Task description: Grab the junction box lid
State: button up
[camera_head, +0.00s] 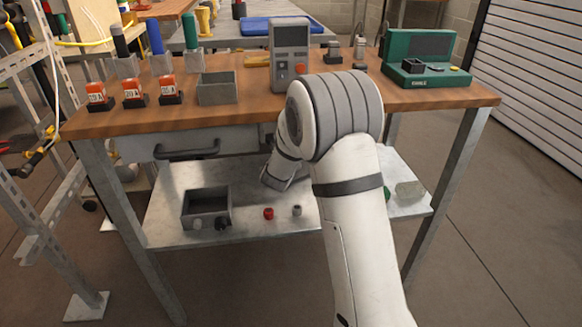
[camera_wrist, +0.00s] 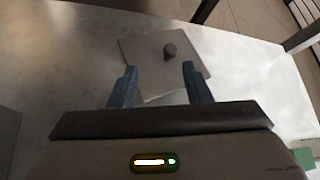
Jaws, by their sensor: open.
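The junction box lid (camera_wrist: 145,53) is a flat grey square plate with a dark round knob (camera_wrist: 170,51). It lies on the pale metal lower shelf in the wrist view. My gripper (camera_wrist: 159,68) is open, with one blue-grey finger on each side of the lid's near part. The knob shows beyond and between the fingertips. I cannot tell how high the fingers are above the lid, and nothing is held. In the head view my arm reaches down to the lower shelf, and I cannot make out the lid there.
On the lower shelf (camera_head: 170,236) stand an open grey box (camera_head: 187,218), a red piece (camera_head: 268,213) and a small grey piece (camera_head: 297,210). The wooden tabletop (camera_head: 240,112) overhangs the shelf, with a drawer (camera_head: 215,143) below it. A grey handheld device (camera_head: 290,60) stands on top.

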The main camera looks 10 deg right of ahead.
jog(key=w+m+h, duration=0.1)
jog(key=m, duration=0.1)
jog(key=w+d+f+m, duration=0.1)
jog(key=m, duration=0.1)
jog(key=w+f+m+h, duration=0.1)
jog(key=m, duration=0.1)
jog(key=shift+d+f+t+h, duration=0.25)
jog(key=shift+d+t+h, duration=0.05)
jog(key=shift+d, duration=0.05)
jog(key=shift+m, duration=0.3)
jog(key=b+x, duration=0.1)
jog(key=x, duration=0.2)
jog(key=f+b+x, duration=0.1)
jog(key=x, duration=0.3)
jog(key=shift+s, duration=0.15)
jog(key=shift+w, duration=0.35)
jog(key=shift+c, duration=0.2)
grip_shut()
jog(key=shift+r, duration=0.1)
